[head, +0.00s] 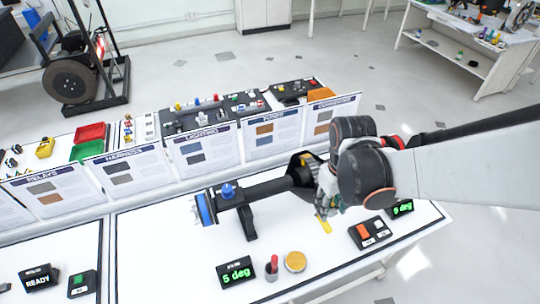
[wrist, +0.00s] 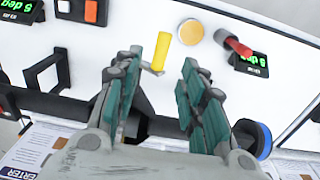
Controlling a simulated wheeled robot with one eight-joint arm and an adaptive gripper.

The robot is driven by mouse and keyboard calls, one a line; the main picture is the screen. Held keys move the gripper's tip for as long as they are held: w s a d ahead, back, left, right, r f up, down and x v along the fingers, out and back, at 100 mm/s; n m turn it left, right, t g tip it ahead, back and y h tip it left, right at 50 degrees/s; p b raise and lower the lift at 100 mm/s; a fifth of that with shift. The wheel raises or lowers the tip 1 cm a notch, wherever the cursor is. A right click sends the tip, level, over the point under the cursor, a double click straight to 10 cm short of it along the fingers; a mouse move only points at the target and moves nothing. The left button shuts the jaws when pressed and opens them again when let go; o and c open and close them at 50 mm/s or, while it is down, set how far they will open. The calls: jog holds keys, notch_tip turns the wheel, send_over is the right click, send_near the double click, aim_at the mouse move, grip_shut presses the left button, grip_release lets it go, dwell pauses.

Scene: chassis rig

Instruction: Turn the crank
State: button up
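The crank's yellow handle (head: 323,226) shows just below my gripper (head: 326,204) in the head view. In the wrist view the yellow handle (wrist: 161,52) lies between the tips of my gripper (wrist: 163,62), with white gaps on both sides. My fingers are apart and hold nothing. A dark horizontal shaft (head: 262,190) on a black stand runs left from my gripper to a blue-rimmed disc (head: 205,208). My gripper and wrist hide the crank's joint to the shaft.
On the white bench stand a "5 deg" display (head: 236,272), a red-topped knob (head: 272,267), a yellow disc (head: 295,261) and a button box (head: 370,232). A second display (head: 400,208) is at the right. Upright cards (head: 210,150) line the back.

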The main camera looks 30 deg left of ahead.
aim_at(325, 223)
jog(key=f+b, duration=0.2)
jog(key=f, duration=0.1)
jog(key=f+b, duration=0.2)
jog(key=f, duration=0.1)
jog(key=shift+s+a+f, duration=0.1)
jog(key=shift+s+f, duration=0.1)
jog(key=shift+f, duration=0.1)
jog(key=shift+w+f, duration=0.1)
jog(key=shift+f, duration=0.5)
jog(key=shift+w, duration=0.1)
grip_shut()
